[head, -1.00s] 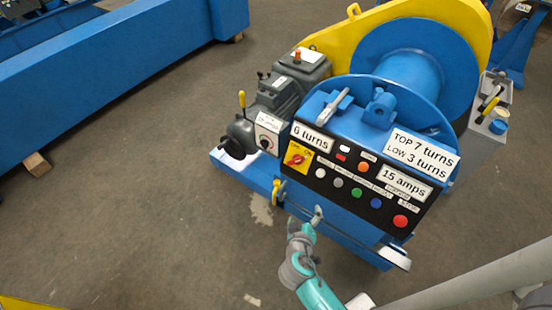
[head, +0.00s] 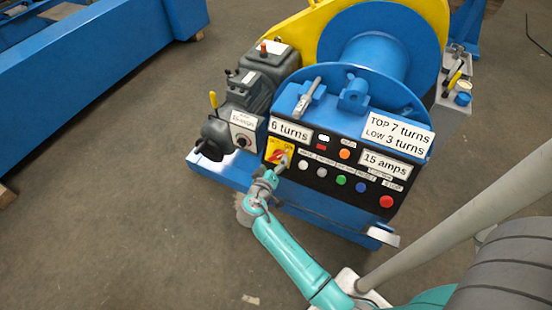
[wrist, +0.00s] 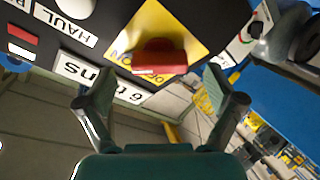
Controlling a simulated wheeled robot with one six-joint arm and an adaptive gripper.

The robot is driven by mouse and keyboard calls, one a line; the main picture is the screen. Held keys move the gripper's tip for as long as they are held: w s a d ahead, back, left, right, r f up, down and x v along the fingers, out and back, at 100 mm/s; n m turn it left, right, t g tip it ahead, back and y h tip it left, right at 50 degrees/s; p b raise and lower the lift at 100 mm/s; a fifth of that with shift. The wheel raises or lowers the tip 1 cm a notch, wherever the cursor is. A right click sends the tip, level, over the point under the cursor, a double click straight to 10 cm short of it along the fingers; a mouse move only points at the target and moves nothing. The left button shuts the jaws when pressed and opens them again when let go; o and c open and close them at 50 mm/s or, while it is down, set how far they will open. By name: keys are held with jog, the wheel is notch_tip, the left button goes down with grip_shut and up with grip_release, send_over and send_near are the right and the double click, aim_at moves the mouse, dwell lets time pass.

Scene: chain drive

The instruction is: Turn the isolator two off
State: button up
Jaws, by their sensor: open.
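A red rotary switch handle (wrist: 160,57) sits on a yellow plate (wrist: 178,28) marked ON and OFF, on the black control panel. In the wrist view the handle lies roughly level across the picture; which mark it points to is unclear. In the head view the yellow plate (head: 271,156) is at the panel's left end, partly covered by my gripper (head: 279,167). In the wrist view my gripper (wrist: 157,85) is open, one finger on each side of the handle's near end, with nothing held. No label reading "isolator two" is legible.
A grey box (head: 236,139) with a small dial and a label stands left of the panel. Buttons, including a red one (head: 386,202), line the panel. A blue drum (head: 370,55) is behind. Floor is clear at front left. A grey pole (head: 470,215) crosses at right.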

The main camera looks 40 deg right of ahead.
aim_at(276, 159)
jog(key=shift+x, duration=1.7)
jog(key=c, duration=1.1)
